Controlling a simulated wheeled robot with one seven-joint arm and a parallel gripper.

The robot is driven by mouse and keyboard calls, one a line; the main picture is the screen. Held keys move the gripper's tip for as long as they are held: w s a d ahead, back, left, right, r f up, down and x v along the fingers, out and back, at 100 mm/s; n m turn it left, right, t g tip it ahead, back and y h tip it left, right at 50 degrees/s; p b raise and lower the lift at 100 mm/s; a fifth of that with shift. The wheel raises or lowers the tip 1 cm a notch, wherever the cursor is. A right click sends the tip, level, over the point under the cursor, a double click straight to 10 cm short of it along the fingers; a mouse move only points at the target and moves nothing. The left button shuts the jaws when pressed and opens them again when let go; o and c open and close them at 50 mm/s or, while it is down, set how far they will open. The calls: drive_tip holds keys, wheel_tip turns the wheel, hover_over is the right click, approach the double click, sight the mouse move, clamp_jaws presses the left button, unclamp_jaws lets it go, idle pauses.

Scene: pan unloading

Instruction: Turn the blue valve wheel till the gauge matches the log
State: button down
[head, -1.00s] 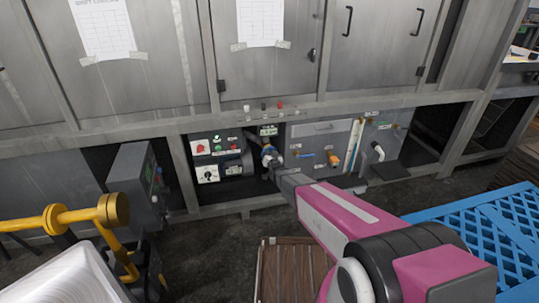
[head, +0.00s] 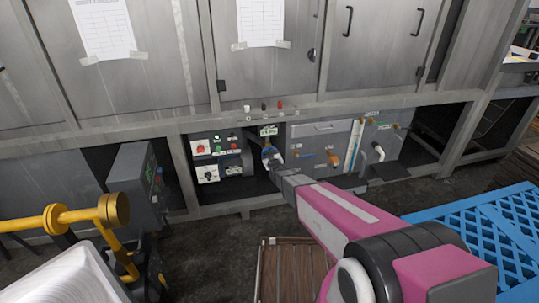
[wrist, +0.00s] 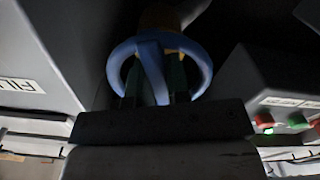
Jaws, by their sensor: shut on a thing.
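The blue valve wheel (wrist: 203,62) fills the upper middle of the wrist view, a ring with a wide spoke across it. My gripper (wrist: 154,84) reaches into the ring, its dark fingers on either side of the spoke, shut on it. In the head view the small wheel (head: 268,154) sits in the open bay under the cabinets, at the end of my arm, partly hidden by it. A sheet (head: 103,28) and another sheet (head: 260,22) are taped to the cabinet doors; their writing is too small to read. I cannot make out a gauge.
Left of the wheel is a control box (head: 212,160) with coloured buttons. Right of it is a grey panel (head: 325,145) with pipes. A blue crate (head: 480,230) stands at right, yellow piping (head: 75,215) at left, and a slatted brown thing (head: 290,270) lies below my arm.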

idle(0.4)
drive_tip(key=c, duration=1.1)
unclamp_jaws()
drive_tip(key=shift+s, duration=0.1)
drive_tip(key=v, duration=1)
drive_tip(key=shift+s+d, duration=0.1)
drive_tip(key=shift+s, duration=0.25)
